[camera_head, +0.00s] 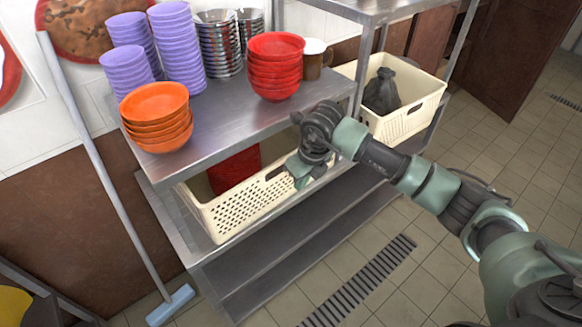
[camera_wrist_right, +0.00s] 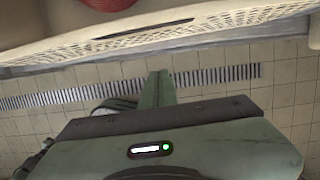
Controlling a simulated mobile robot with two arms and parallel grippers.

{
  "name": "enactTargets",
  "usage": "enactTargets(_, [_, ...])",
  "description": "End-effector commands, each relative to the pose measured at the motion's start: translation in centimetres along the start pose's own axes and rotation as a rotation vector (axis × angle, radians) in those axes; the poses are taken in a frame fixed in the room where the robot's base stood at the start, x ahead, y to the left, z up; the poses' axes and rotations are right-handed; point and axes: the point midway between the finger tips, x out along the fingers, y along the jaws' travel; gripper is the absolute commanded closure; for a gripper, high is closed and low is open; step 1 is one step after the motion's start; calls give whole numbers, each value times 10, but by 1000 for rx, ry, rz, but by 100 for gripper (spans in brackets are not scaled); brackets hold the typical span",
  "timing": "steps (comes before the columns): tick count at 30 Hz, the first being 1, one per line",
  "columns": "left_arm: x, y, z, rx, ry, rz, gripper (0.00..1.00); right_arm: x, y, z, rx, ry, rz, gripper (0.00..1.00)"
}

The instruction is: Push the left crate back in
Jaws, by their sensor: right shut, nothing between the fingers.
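The left crate (camera_head: 233,216) is cream-coloured with a perforated front wall. It sits on the shelf below the bowls, with a red item (camera_head: 236,170) inside; the upper shelf hides part of it. My right gripper (camera_head: 299,177) is shut and empty, pointing down at the right part of the crate's front wall. I cannot tell whether it touches the wall. In the right wrist view the crate's long rim (camera_wrist_right: 140,40) runs across the top, above the gripper (camera_wrist_right: 160,85). My left gripper is not in view.
Orange bowls (camera_head: 157,115), red bowls (camera_head: 276,67) and purple stacks (camera_head: 177,48) stand on the upper metal shelf (camera_head: 215,118). A second cream crate (camera_head: 408,122) holding a dark bag (camera_head: 381,92) is at the right. The tiled floor in front is clear.

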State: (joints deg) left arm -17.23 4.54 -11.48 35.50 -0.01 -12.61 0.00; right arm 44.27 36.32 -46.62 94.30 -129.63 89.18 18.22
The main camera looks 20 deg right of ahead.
Motion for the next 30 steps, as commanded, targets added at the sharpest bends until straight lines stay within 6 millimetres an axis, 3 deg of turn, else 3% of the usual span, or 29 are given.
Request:
enactTargets(1, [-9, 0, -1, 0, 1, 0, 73, -4, 1, 13, 1, -3, 2, 100])
enactTargets(7, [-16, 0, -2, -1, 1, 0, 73, 3, 1, 34, 1, -3, 2, 100])
enactTargets(20, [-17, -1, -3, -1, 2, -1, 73, 6, 0, 39, -1, -3, 1, 100])
enactTargets(30, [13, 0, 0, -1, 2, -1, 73, 16, 0, 68, 0, -6, 1, 100])
